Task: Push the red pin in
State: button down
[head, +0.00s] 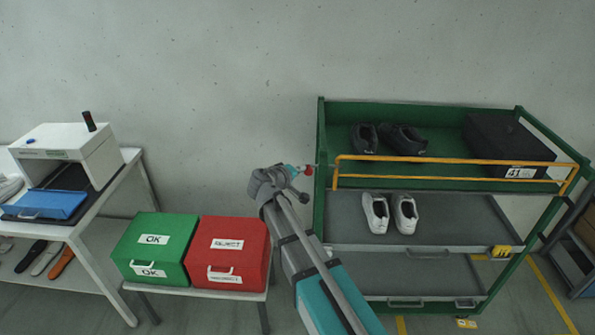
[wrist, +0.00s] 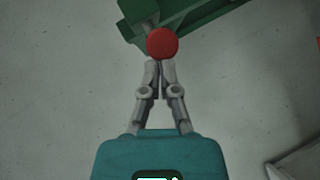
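The red pin (head: 309,170) shows as a small red knob at the left end of the green rack, by its corner post and the orange rail. In the wrist view its round red head (wrist: 162,43) sits on a grey stem against a green bar. My gripper (wrist: 160,64) has its two fingers drawn together, with a thin gap between them lower down. Its tips are right at the lower edge of the red head; I cannot tell whether they touch it. In the head view my gripper (head: 300,169) is small beside the pin, its fingers hard to make out.
The green rack (head: 322,215) holds dark shoes (head: 403,139), white shoes (head: 375,212) and a black box (head: 508,140). An orange rail (head: 440,160) crosses its upper shelf. Green OK (head: 160,250) and red REJECT (head: 228,250) boxes stand on a low table left of my arm.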

jog(key=shift+a+r+p, duration=0.25)
jog(key=shift+r+p, duration=0.1)
jog(key=w+a+p+v, duration=0.1)
jog(key=p+v, duration=0.3)
jog(key=v, duration=0.8)
jog(key=shift+a+r, duration=0.3)
jog(key=shift+a, duration=0.2)
jog(key=shift+w, duration=0.1)
jog(key=s+d+f+m+g+y+b, duration=0.2)
jog(key=s+d+f+g+b, duration=0.1)
jog(key=d+f, duration=0.4)
jog(key=s+d+f+m+g+y+b, duration=0.2)
jog(key=s+d+f+g, duration=0.3)
jog(key=s+d+f, duration=0.3)
jog(key=s+d+f+m+g+y+b, duration=0.3)
jog(key=d+f, duration=0.4)
jog(key=d, duration=0.4)
jog(key=s+y+b, duration=0.1)
jog(key=s, duration=0.1)
jog(key=shift+s+f+g, duration=0.15)
jog(key=shift+s+g, duration=0.2)
jog(key=shift+g, duration=0.05)
